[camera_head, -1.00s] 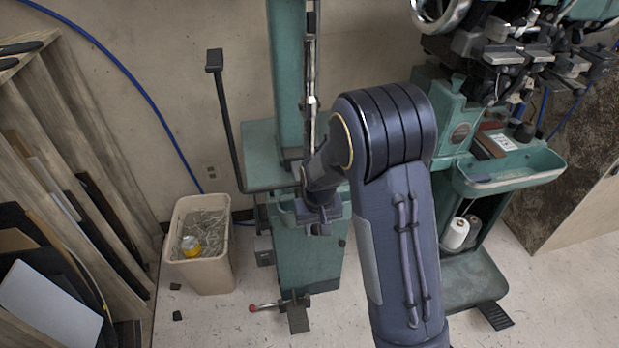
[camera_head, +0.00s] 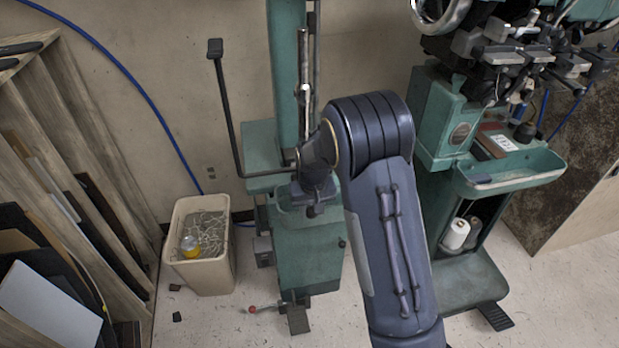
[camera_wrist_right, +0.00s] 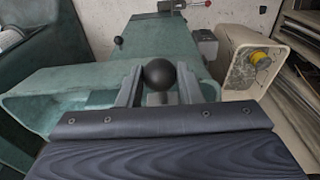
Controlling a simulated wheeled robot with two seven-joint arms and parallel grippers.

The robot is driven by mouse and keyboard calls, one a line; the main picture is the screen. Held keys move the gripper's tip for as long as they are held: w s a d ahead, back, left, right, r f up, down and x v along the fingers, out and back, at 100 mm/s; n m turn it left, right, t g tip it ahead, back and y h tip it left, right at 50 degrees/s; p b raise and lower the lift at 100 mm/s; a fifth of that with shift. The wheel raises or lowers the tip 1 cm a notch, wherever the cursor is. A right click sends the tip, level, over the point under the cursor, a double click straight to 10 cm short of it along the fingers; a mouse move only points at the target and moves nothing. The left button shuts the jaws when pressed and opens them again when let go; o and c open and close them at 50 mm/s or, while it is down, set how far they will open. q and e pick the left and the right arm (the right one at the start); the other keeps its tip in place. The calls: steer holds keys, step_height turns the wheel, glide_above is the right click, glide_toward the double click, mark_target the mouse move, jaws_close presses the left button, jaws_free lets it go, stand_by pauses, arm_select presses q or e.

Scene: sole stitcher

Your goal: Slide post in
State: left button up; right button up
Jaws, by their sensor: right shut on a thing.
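A slim metallic post (camera_head: 303,115) stands about upright in front of the green machine column, in the head view. Its lower end is hidden behind my right wrist. My right gripper (camera_head: 314,208) is low in front of the green pedestal, mostly hidden by its own arm. In the right wrist view, the two fingers of the right gripper (camera_wrist_right: 158,88) are closed on either side of a black ball-shaped end (camera_wrist_right: 158,73), seemingly part of the held post. The green machine (camera_head: 314,250) stands right below the hand. The exact contact between post and machine is hidden. My left gripper is not in view.
A beige bin (camera_head: 206,275) stands left of the pedestal. A black bent lever (camera_head: 228,115) rises close by on the left. A larger green stitching machine (camera_head: 450,115) stands to the right. Wooden racks (camera_head: 75,130) line the left side.

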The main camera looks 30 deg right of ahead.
steer(key=shift+w+d+p, duration=0.1)
steer(key=shift+w+d, duration=0.2)
steer(key=shift+w, duration=1)
steer(key=shift+w+d+p, duration=0.15)
steer(key=shift+w+d, duration=0.2)
steer(key=shift+w, duration=0.95)
steer(key=shift+w+d+p, duration=0.1)
steer(key=shift+w+d, duration=0.2)
steer(key=shift+w, duration=1)
steer(key=o, duration=1.2)
steer(key=shift+o, duration=0.2)
steer(key=shift+s+a+r+p, duration=0.1)
steer(key=shift+s+r+p, duration=0.25)
steer(key=shift+r+p, duration=0.65)
steer(key=shift+s+a+r+p, duration=0.1)
steer(key=shift+s+r+p, duration=0.3)
steer(key=shift+r, duration=0.95)
steer(key=shift+s+a+r+p, duration=0.1)
steer(key=shift+s+r+p, duration=0.15)
steer(key=shift+r+p, duration=0.8)
steer(key=shift+r, duration=0.1)
